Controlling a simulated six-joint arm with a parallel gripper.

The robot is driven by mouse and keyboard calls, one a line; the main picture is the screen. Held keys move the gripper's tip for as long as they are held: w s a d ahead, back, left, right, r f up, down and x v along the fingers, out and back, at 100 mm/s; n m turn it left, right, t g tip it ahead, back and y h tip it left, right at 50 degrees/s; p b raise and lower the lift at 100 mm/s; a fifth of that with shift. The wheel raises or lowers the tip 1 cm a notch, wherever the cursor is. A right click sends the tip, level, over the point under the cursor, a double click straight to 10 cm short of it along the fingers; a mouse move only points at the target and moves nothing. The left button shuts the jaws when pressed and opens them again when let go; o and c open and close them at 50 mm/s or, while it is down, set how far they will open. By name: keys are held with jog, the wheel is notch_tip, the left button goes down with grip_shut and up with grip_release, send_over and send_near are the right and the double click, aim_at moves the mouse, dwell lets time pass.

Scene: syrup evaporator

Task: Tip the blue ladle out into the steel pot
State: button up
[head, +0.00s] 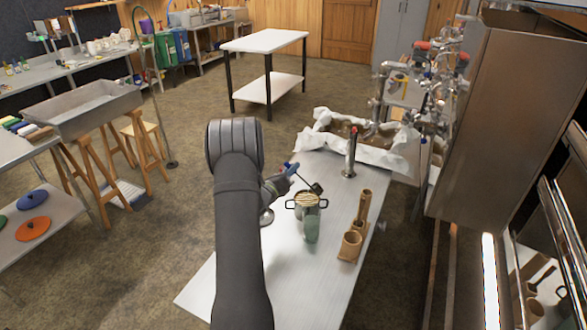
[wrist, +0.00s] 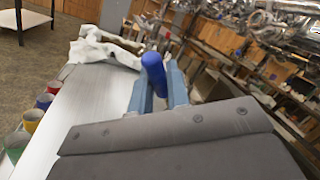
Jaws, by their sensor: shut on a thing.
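The blue ladle's handle (wrist: 153,72) stands between the two blue-grey fingers of my gripper (wrist: 158,90) in the wrist view, and the gripper is shut on it. In the head view my gripper (head: 280,182) is beside and slightly above the steel pot (head: 307,203), to its upper left. A thin rod runs from the gripper to a small dark ladle bowl (head: 316,188), which appears over the pot's far rim. Its exact height and its contents cannot be told. The pot stands on the bench, has two side handles, and shows a tan, striped top.
The pale bench (head: 285,275) holds a green jar (head: 311,231) in front of the pot and a bamboo-coloured cup (head: 350,246) at right. An upright steel cylinder (head: 350,155) stands behind. Several coloured cups, including a red one (wrist: 45,102), line the left in the wrist view.

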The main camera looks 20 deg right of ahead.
jog(key=w+a+f+n+t, duration=0.2)
jog(key=a+f+n+t, duration=0.2)
jog(key=f+n, duration=0.3)
jog(key=shift+w+a+f+n+t, duration=0.25)
jog(key=shift+n+t, duration=0.55)
jog(key=shift+n, duration=0.9)
jog(key=shift+s+f+y, duration=0.1)
jog(key=shift+f+y, duration=0.05)
jog(key=shift+y, duration=0.15)
dwell(2.9)
